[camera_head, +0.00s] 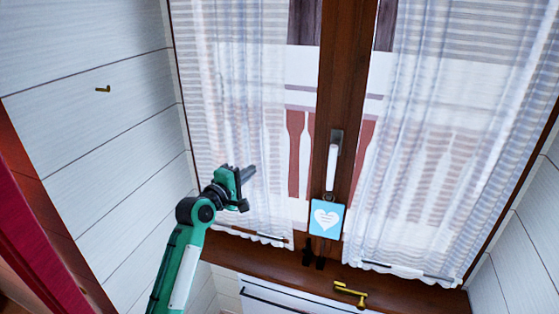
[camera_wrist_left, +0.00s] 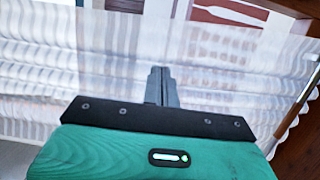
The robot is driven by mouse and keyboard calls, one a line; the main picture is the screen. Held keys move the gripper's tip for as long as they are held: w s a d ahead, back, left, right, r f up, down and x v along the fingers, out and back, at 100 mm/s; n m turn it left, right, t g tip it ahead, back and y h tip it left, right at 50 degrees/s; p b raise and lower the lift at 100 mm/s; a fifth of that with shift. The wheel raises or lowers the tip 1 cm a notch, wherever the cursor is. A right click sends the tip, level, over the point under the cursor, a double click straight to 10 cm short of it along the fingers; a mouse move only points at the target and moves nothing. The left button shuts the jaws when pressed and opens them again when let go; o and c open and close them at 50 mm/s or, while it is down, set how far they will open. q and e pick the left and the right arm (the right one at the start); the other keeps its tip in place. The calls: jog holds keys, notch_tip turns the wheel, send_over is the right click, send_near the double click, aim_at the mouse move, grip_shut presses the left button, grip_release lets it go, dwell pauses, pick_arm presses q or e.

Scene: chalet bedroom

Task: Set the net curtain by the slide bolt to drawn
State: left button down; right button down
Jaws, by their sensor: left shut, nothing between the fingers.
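Two white net curtains hang on the window, the left one (camera_head: 225,90) and the right one (camera_head: 450,130). The left curtain leaves a strip of bare glass beside the middle post; the right one covers most of its pane. A brass fitting (camera_head: 349,293) lies low at the centre right, and small dark hardware (camera_head: 313,255) sits at the foot of the post; I cannot tell which is the slide bolt. My left gripper (camera_head: 250,172) is shut and empty, in front of the left curtain's lower part. In the left wrist view its closed fingers (camera_wrist_left: 160,84) point at sheer curtain cloth (camera_wrist_left: 110,50); contact is unclear.
A white window handle (camera_head: 331,165) and a blue heart card (camera_head: 326,217) are on the brown middle post. A small brass hook (camera_head: 103,89) is on the white plank wall at left. A red edge (camera_head: 40,240) runs along the lower left.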

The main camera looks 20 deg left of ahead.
pick_arm(q)
jog(key=p+x, duration=0.1)
jog(key=x, duration=0.3)
jog(key=p+x, duration=0.2)
jog(key=x, duration=0.3)
jog(key=shift+s+d+r, duration=0.1)
jog(key=shift+d+r, duration=0.05)
jog(key=shift+d, duration=0.05)
jog(key=d+p, duration=0.2)
jog(key=d, duration=0.1)
jog(key=shift+s+d, duration=0.2)
jog(key=shift+d, duration=0.1)
